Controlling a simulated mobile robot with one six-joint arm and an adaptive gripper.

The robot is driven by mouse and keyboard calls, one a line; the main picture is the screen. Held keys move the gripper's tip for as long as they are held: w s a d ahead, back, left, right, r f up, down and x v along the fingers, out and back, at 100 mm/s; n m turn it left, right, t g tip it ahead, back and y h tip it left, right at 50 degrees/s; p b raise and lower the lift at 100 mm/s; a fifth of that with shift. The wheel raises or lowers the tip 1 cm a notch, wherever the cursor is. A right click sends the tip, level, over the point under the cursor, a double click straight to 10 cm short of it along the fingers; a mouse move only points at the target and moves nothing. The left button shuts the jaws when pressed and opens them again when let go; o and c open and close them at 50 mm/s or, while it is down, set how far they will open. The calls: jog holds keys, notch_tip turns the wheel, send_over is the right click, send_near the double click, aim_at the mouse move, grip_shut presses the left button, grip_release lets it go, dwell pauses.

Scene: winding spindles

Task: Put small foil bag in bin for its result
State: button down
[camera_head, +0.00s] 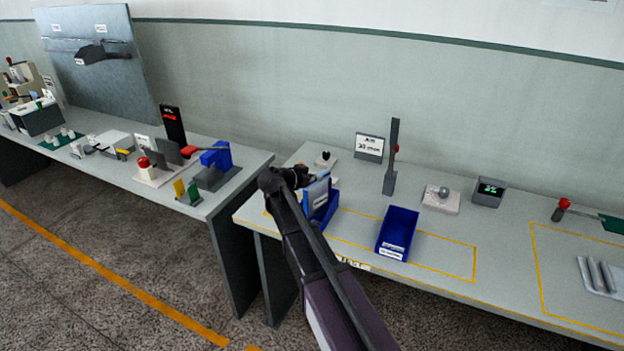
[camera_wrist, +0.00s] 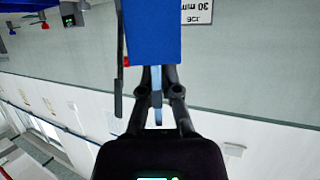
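In the head view my gripper (camera_head: 305,178) is at the left end of the right bench, at a blue bin (camera_head: 326,211). A pale blue flat piece (camera_head: 317,191), which looks like the small foil bag, stands upright at the gripper, at or over that bin; how deep it sits is hidden. In the wrist view a thin pale blue strip (camera_wrist: 157,102), likely the bag edge-on, lies between the close fingers of my gripper (camera_wrist: 158,75). A blue surface (camera_wrist: 152,32) is just beyond the fingertips. A second blue bin (camera_head: 397,232), labelled and apparently empty, stands to the right.
A dark post (camera_head: 391,160) and a sign (camera_head: 369,147) stand behind the bins. A scale-like plate (camera_head: 441,199) and a display box (camera_head: 488,192) are farther right. The left bench (camera_head: 240,180) holds several fixtures. Bench surface between the bins is clear.

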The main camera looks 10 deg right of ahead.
jog(key=c, duration=0.8)
grip_release()
jog(key=shift+f, duration=0.1)
jog(key=shift+r+p, duration=0.25)
jog(key=shift+p, duration=0.05)
jog(key=p+v, duration=0.4)
jog(key=v, duration=0.8)
jog(key=shift+d, duration=0.1)
